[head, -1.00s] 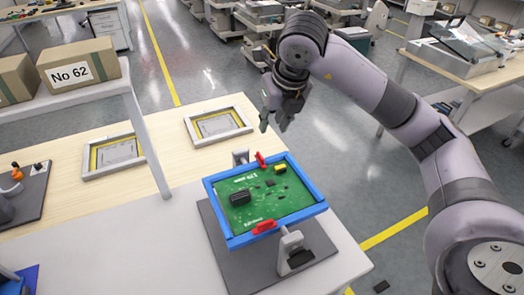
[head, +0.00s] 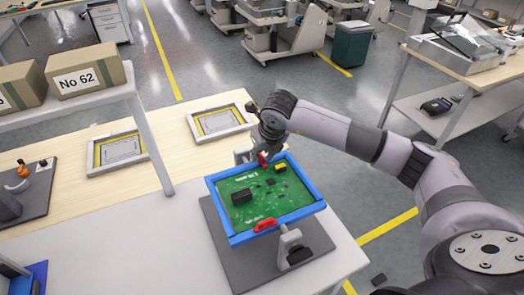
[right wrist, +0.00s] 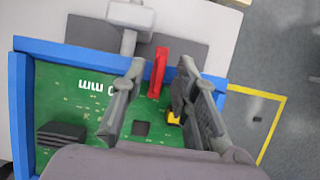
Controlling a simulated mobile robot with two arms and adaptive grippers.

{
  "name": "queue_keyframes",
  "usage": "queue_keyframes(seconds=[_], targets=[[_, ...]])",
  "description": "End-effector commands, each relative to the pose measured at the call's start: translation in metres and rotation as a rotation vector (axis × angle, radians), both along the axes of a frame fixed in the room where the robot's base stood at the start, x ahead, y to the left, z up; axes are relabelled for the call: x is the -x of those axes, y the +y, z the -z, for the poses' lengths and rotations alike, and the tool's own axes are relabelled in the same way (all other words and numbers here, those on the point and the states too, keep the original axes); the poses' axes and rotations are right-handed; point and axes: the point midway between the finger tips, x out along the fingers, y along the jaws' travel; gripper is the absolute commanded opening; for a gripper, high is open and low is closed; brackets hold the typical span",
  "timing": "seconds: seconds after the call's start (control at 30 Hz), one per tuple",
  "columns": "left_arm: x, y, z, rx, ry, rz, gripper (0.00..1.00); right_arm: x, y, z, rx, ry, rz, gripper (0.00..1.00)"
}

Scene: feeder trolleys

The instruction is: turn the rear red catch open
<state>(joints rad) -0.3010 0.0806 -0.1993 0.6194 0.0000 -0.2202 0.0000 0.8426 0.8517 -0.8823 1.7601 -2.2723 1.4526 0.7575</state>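The rear red catch (head: 263,159) sits on the far rim of the blue frame (head: 222,208), which holds a green circuit board (head: 256,209). In the right wrist view the catch (right wrist: 158,73) lies crosswise over the blue rim. My right gripper (head: 266,146) is at the catch from above and partly hides it in the head view. In the right wrist view its open fingers (right wrist: 157,82) stand on either side of the catch, with a gap on each side. A front red catch (head: 265,225) is on the near rim. My left gripper is not in view.
A grey clamp post (head: 290,240) stands at the frame's near side. Two framed trays (head: 220,122) lie on the wooden table at the back left. A shelf with boxes (head: 85,72) is at the left. Floor is open to the right.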

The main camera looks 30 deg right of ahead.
Motion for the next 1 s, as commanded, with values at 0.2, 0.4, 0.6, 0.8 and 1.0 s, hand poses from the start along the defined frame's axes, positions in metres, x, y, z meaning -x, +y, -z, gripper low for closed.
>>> queue_keyframes(seconds=[0.2, 0.4, 0.6, 0.8, 1.0], targets=[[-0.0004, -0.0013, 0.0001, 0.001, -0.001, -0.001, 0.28, -0.0002, 0.0003, 0.0006, 0.000, 0.000, -0.001, 0.28], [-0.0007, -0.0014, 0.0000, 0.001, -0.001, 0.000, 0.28, -0.0001, 0.0004, 0.0003, -0.001, 0.000, -0.001, 0.15], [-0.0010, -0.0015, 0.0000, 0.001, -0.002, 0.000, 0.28, -0.0002, 0.0005, 0.0001, -0.001, 0.000, -0.001, 0.01], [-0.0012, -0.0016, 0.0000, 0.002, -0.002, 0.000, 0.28, -0.0001, 0.0008, 0.0000, -0.001, -0.001, -0.002, 0.00], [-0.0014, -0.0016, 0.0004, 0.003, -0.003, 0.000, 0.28, -0.0002, 0.0010, 0.0001, -0.002, -0.001, -0.003, 0.00]])
